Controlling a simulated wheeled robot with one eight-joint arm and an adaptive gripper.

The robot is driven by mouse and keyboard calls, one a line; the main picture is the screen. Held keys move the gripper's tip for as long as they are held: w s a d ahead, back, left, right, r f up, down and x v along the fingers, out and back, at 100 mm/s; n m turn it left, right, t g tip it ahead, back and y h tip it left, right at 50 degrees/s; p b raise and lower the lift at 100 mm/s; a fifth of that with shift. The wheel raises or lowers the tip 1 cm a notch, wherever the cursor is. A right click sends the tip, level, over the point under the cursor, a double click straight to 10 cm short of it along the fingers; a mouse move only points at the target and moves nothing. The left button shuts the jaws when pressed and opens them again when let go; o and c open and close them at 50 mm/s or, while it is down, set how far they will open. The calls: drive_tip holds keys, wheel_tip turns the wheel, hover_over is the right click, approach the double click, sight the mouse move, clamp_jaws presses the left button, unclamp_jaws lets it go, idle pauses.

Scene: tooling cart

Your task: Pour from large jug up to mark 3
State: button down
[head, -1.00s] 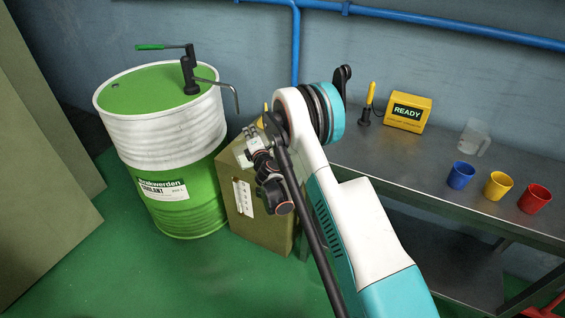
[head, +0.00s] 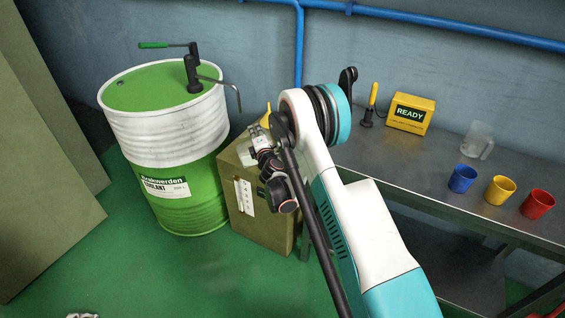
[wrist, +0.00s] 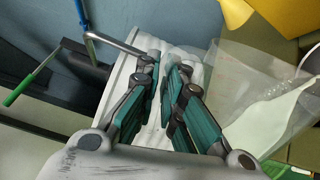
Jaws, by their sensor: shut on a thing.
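A large clear jug (wrist: 268,98) with pale liquid fills the right of the wrist view, close beside my fingers. My gripper (wrist: 168,75) has its teal-padded fingers drawn together; the jug's handle between them is mostly hidden. In the head view my gripper (head: 257,141) is above the top of the olive cabinet and largely hidden by my wrist and arm. The cabinet (head: 275,225) has a white marked strip (head: 244,196) on its front; its marks are too small to read. A yellow funnel-like piece (head: 267,115) shows behind my gripper, and yellow shapes also show at the wrist view's top right (wrist: 235,12).
A green and white drum (head: 165,130) with a hand pump (head: 192,75) stands left of the cabinet. The metal bench (head: 410,165) at right holds a small clear jug (head: 478,138), blue, yellow and red cups (head: 499,190) and a yellow READY box (head: 410,113).

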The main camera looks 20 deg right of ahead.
drive_tip(key=shift+d+f+m, duration=0.1)
drive_tip(key=shift+d+m, duration=0.3)
drive_tip(key=shift+d, duration=0.3)
idle(1.6)
